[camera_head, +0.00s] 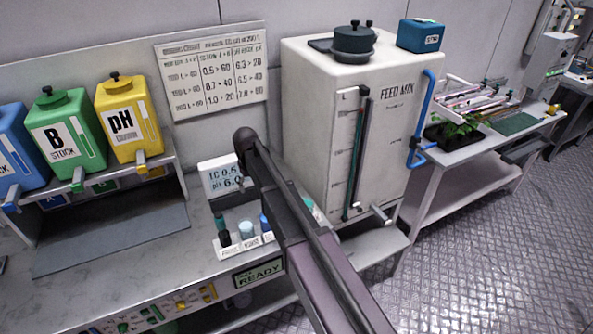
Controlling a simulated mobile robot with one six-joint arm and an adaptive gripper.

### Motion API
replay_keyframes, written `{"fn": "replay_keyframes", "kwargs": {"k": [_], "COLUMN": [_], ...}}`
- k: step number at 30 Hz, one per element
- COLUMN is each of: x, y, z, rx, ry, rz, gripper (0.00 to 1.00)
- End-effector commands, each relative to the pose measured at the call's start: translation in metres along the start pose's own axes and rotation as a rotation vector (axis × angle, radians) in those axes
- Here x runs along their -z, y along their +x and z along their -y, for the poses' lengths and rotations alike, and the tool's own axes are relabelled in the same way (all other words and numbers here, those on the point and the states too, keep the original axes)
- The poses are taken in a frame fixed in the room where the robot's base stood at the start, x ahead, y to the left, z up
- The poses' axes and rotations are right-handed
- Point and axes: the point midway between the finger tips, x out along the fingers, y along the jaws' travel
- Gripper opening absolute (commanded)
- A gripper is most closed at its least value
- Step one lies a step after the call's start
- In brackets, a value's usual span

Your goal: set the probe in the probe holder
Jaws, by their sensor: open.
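A white rack (222,252) with several labelled places stands on the bench below a small meter display (220,176). It looks like the probe holder, but its labels are too small to read surely. A slim piece with a teal top and a dark lower part (224,238) stands at its left place; I cannot tell whether this is the probe. A teal-capped vial (246,231) and a blue item (265,223) stand to its right. My arm crosses in front and hides the rack's right side. My gripper does not show.
Blue (22,150), green (68,135) and yellow (127,118) stock containers stand on a shelf at left. The large white feed mix tank (325,110) stands behind my arm. A panel with a READY sign (258,273) is at the bench front. Bare bench lies left of the rack.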

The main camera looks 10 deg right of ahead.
Motion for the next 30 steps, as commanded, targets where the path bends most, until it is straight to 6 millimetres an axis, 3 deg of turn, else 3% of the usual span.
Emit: {"fn": "replay_keyframes", "kwargs": {"k": [30], "x": [-0.029], "y": [-0.007], "z": [-0.139], "rx": [0.000], "ry": [0.216], "rz": [0.000], "gripper": [0.87]}}
